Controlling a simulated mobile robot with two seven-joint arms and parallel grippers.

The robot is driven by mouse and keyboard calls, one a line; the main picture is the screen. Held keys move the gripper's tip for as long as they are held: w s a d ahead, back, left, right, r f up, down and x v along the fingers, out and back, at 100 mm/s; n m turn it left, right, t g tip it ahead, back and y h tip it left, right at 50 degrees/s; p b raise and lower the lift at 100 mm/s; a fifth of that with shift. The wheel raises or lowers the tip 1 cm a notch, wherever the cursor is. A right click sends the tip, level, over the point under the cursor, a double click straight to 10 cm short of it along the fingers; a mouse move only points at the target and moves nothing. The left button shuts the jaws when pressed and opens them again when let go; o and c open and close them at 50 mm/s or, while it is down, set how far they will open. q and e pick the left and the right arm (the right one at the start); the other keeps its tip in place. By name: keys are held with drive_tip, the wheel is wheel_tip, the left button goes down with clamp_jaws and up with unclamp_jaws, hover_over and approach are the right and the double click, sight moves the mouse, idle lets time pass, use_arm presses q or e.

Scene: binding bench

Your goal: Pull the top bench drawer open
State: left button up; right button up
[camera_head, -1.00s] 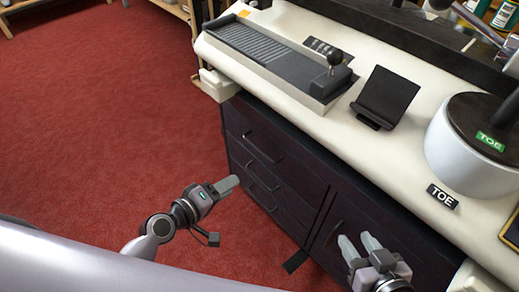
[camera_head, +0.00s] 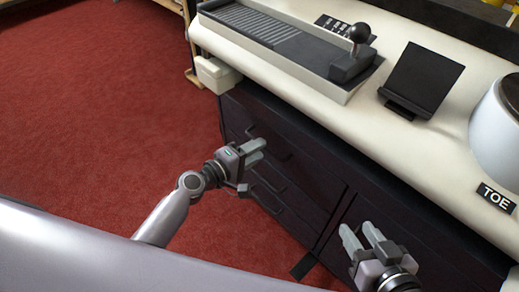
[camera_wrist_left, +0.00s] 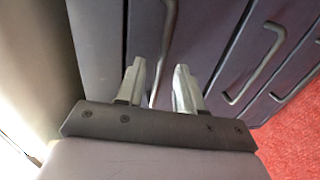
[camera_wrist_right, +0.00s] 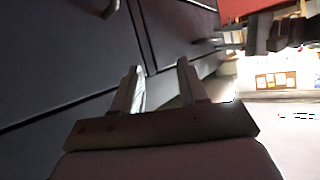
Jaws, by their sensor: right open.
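The top drawer (camera_head: 238,120) is the uppermost dark front at the left of the bench and looks shut. Its bar handle (camera_head: 272,147) is beside the fingertips of my left gripper (camera_head: 256,152). In the left wrist view, a handle bar (camera_wrist_left: 167,45) runs down towards the gap between the two spread fingers of the left gripper (camera_wrist_left: 160,85). I cannot tell whether the fingers reach around it. My right gripper (camera_head: 362,235) is open and empty in front of the cupboard door to the right; its fingers also show in the right wrist view (camera_wrist_right: 162,85).
Lower drawers with handles (camera_head: 268,185) lie below. The white benchtop (camera_head: 400,140) carries a long grey device with a black knob (camera_head: 359,33), a black stand (camera_head: 422,80) and a white round container (camera_head: 497,130). Red carpet (camera_head: 90,110) is clear at left.

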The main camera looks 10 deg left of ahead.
use_arm(q)
drive_tip(key=shift+x, duration=0.9)
clamp_jaws()
drive_tip(key=shift+a, duration=0.1)
idle(0.8)
